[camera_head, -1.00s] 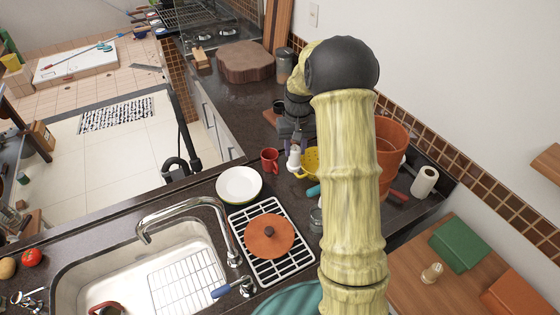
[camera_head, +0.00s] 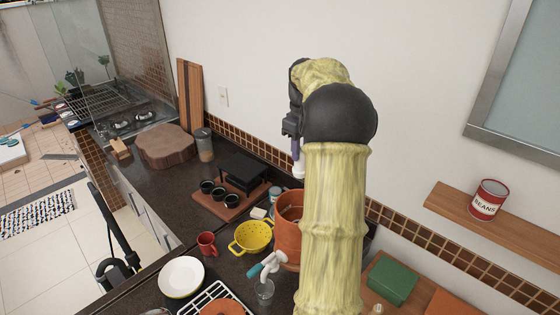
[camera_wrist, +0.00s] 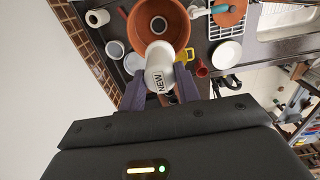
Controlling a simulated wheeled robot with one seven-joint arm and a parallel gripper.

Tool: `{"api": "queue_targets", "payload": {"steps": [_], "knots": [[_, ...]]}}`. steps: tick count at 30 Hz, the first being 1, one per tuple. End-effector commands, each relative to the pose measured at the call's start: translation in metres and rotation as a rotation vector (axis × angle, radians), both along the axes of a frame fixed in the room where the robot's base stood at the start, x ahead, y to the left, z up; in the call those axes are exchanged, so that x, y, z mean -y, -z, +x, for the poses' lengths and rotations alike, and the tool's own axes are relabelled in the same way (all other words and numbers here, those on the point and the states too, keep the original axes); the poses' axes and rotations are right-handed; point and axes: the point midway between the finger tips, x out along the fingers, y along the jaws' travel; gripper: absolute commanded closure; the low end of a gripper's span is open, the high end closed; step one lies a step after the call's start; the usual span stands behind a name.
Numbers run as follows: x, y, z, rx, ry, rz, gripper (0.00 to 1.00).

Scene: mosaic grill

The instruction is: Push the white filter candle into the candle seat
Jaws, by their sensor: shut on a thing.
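The white filter candle (camera_wrist: 159,72), marked "NEW", is held in my gripper (camera_wrist: 160,90), one finger on each side. In the head view the candle (camera_head: 299,172) points down beneath my gripper (camera_head: 297,148), above the terracotta filter pot (camera_head: 287,240). The wrist view looks into the open pot (camera_wrist: 143,28). A small pale ring on the pot's floor, seemingly the candle seat (camera_wrist: 158,24), lies just beyond the candle's end. The candle is apart from it. My arm hides part of the pot in the head view.
A yellow colander (camera_head: 250,237), red mug (camera_head: 206,244) and white plate (camera_head: 181,277) stand left of the pot. The tiled wall (camera_head: 400,228) is close behind the pot. A shelf (camera_head: 450,205) holds a bean can (camera_head: 489,199).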

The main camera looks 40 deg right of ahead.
Motion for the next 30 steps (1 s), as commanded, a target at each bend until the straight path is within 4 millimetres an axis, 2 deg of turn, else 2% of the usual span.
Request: {"api": "queue_targets", "payload": {"steps": [3,15,20,30], "knots": [[0.005,-0.008,-0.004,-0.001,-0.008,0.0,0.91],[0.004,-0.005,-0.004,-0.002,-0.008,0.001,0.91],[0.005,0.002,-0.004,-0.002,-0.007,0.0,0.91],[0.004,0.029,-0.004,-0.003,-0.007,0.001,0.91]]}}
